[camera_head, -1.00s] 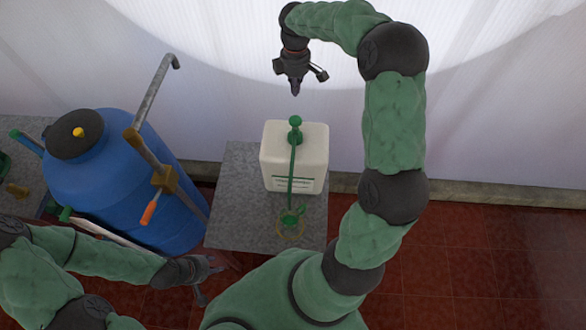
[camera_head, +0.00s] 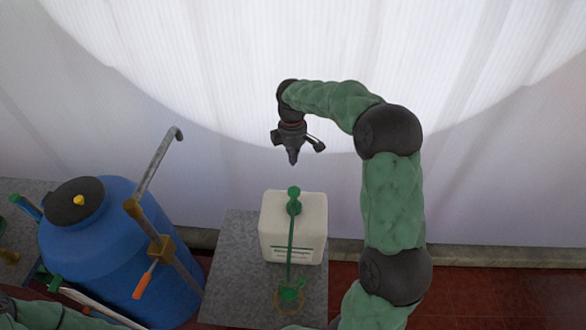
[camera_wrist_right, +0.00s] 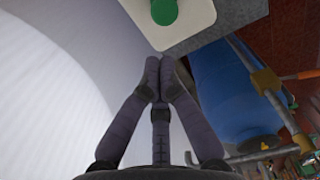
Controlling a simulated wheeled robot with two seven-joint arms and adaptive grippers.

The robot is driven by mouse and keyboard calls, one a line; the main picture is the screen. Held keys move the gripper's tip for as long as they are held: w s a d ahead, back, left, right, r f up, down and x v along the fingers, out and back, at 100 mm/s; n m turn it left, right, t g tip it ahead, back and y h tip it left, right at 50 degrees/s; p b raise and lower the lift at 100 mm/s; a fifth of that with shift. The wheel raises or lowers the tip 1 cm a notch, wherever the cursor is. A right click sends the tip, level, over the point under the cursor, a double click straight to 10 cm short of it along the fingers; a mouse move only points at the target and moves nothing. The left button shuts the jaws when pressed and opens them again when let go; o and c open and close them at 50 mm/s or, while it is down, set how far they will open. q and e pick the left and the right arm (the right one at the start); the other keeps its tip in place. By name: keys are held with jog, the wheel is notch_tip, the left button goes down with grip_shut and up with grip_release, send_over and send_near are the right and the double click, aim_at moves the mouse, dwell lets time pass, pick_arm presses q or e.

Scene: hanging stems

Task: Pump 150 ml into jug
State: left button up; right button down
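A white canister (camera_head: 307,225) stands on a grey stone slab. A green pump head (camera_head: 294,194) sits on its top, and also shows in the right wrist view (camera_wrist_right: 164,11). A long green spout (camera_head: 291,245) runs from it toward the near edge of the slab. Its end is over or at a small see-through vessel with a yellowish rim (camera_head: 278,304), likely the jug; its contents cannot be made out. My right gripper (camera_head: 293,161) points down above the pump head, apart from it. In the right wrist view its fingertips (camera_wrist_right: 160,66) meet with nothing between them. My left gripper is out of view.
A blue barrel (camera_head: 100,245) with a black lid (camera_head: 74,200) stands left of the slab (camera_head: 233,265). A grey bent pipe (camera_head: 160,158) with a wooden lever and orange grip (camera_head: 145,280) rises beside it. A pale wall sheet (camera_head: 230,140) is behind.

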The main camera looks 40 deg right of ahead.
aim_at(293, 189)
notch_tip(293, 189, down, 13)
jog(key=p, duration=0.2)
jog(key=shift+s+r+p, duration=0.1)
jog(key=shift+r+p, duration=0.05)
jog(key=shift+p, duration=0.25)
jog(key=shift+s+f+b, duration=0.1)
jog(key=shift+f+b, duration=1.35)
jog(key=shift+f, duration=0.35)
jog(key=shift+a, duration=0.1)
notch_tip(293, 189, up, 12)
jog(key=shift+r, duration=0.2)
dwell(0.9)
